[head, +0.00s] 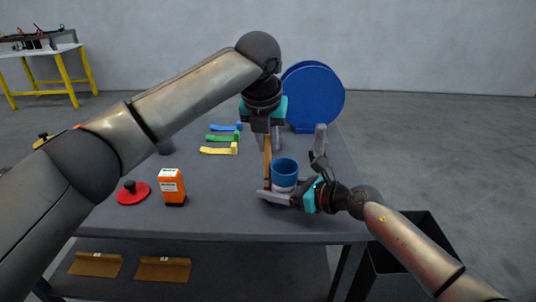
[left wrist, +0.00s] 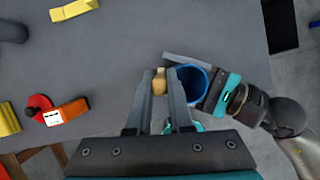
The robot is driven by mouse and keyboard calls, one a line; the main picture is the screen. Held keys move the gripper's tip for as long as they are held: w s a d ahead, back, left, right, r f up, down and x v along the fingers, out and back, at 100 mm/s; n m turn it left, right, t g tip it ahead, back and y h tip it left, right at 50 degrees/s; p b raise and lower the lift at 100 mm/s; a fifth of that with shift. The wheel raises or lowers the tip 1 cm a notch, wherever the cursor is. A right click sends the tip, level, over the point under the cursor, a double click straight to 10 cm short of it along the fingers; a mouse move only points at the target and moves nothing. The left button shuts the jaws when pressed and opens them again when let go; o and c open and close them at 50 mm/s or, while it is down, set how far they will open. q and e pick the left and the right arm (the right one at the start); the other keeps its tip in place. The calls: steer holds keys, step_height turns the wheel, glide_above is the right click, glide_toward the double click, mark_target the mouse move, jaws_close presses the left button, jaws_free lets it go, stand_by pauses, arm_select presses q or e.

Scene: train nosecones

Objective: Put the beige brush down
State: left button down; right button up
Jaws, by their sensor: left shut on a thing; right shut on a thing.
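My left gripper (head: 268,146) points down over the table and is shut on the beige brush (head: 267,160). The brush hangs upright just left of the blue cup (head: 285,167); whether its lower end touches the table or the cup, I cannot tell. In the left wrist view the brush's end (left wrist: 159,83) shows between the two fingers, with the cup (left wrist: 187,84) beside it on the right. My right gripper (head: 294,166) comes in from the right, low over the table, and is shut on the blue cup, one finger on its near side.
Blue, green (head: 222,138) and yellow (head: 219,150) items lie behind on the grey table (head: 225,210). A red disc with a black knob (head: 132,193) and an orange box (head: 172,185) stand left. Large blue discs (head: 316,95) stand at the back. A black bin (head: 415,245) is right.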

arm_select(q)
steer(key=r, duration=0.8)
steer(key=shift+d+r, duration=0.25)
steer(key=shift+r, duration=0.15)
arm_select(e)
steer(key=shift+f, duration=0.15)
steer(key=shift+s, duration=0.1)
arm_select(q)
steer(key=s+d+r+m, duration=0.2)
steer(key=d+r, duration=0.1)
steer(key=r, duration=0.5)
step_height(320, 180, down, 18)
steer(key=h, duration=0.1)
steer(key=shift+r, duration=0.15)
steer(key=shift+f, duration=0.2)
steer(key=c, duration=0.8)
jaws_free()
steer(key=shift+w, duration=0.1)
steer(key=v, duration=1.2)
steer(key=shift+w+r, duration=0.1)
steer(key=shift+r, duration=0.2)
